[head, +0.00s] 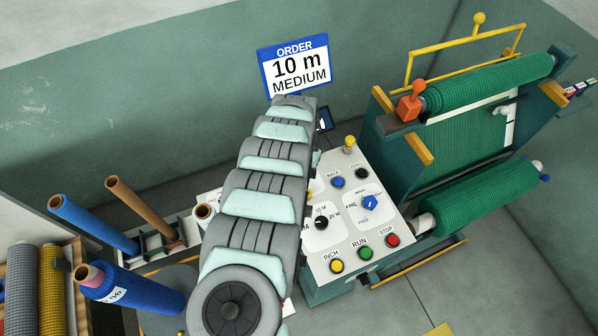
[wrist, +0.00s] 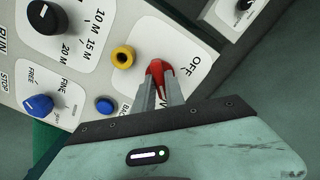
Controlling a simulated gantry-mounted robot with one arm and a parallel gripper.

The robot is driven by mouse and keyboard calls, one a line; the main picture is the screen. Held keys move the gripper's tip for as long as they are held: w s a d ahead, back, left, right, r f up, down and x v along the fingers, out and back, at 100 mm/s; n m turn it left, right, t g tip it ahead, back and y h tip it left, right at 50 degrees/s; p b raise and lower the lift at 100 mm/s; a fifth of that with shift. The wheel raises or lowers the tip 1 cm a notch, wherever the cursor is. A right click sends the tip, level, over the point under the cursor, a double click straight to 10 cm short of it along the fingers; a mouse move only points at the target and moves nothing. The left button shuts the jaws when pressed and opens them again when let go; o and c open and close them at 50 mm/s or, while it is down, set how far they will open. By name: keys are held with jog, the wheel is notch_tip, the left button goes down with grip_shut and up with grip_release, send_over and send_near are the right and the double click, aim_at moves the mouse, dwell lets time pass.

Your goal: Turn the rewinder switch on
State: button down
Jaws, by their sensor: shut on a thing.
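The control panel (head: 343,222) stands at the centre of the head view, partly hidden by my arm. In the wrist view a red switch knob (wrist: 155,68) sits on the panel beside the OFF label. My gripper (wrist: 158,88) is at this knob, with its two fingers shut on it. The fingers and the gripper body cover part of the switch and its lettering, so I cannot tell which position the knob points to. In the head view the red switch and the gripper are hidden behind my arm.
Near the switch are a yellow-ringed button (wrist: 123,57), a blue button (wrist: 104,105), a black dial (wrist: 46,16) and a blue knob (wrist: 38,105). The rewinder's green net rolls (head: 490,82) stand right of the panel. An order sign (head: 296,65) reads 10 m medium.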

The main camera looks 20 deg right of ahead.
jog(key=c, duration=1.4)
grip_release()
notch_tip(320, 180, up, 11)
jog(key=b, duration=0.1)
jog(key=shift+f, duration=0.1)
jog(key=shift+s, duration=0.1)
